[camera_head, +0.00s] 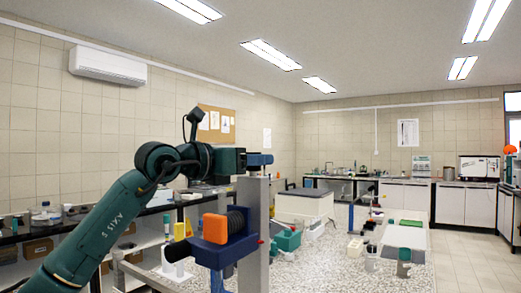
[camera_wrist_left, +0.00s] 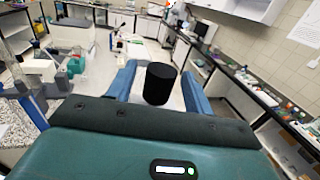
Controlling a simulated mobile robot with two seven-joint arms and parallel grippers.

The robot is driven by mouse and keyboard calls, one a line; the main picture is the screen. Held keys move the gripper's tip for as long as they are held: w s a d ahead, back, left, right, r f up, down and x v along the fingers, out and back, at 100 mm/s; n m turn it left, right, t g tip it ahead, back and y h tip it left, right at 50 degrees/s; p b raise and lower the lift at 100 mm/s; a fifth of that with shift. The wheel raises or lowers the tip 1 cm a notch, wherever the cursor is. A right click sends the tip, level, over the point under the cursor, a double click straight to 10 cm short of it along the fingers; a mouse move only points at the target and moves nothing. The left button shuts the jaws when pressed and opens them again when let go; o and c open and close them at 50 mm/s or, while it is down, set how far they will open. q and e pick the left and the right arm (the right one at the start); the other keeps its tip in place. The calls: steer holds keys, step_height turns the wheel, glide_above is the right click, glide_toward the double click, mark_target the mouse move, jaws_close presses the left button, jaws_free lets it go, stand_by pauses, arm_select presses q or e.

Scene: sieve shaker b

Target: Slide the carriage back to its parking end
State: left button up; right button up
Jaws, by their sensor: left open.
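The likely carriage is a blue block with an orange face (camera_head: 215,228) and a ribbed black part, beside a grey upright post (camera_head: 253,205) at the picture's lower middle. My green left arm reaches in from the left. My left gripper (camera_head: 262,159) is near the top of that post, above and apart from the orange face. In the left wrist view my left gripper (camera_wrist_left: 158,88) is open, its blue fingers spread. A black cylinder (camera_wrist_left: 160,83) shows between them; I cannot tell whether they touch it. My right gripper is out of view.
A speckled bench (camera_head: 335,262) carries a teal bin (camera_head: 288,240), a white box (camera_head: 304,205) and a pale tray (camera_head: 404,235). A shelved side bench runs along the left wall. Open floor shows at the right.

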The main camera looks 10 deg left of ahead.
arm_select(q)
steer(key=shift+p+x, duration=0.35)
steer(key=shift+x, duration=1.1)
steer(key=shift+c, duration=0.3)
jaws_close()
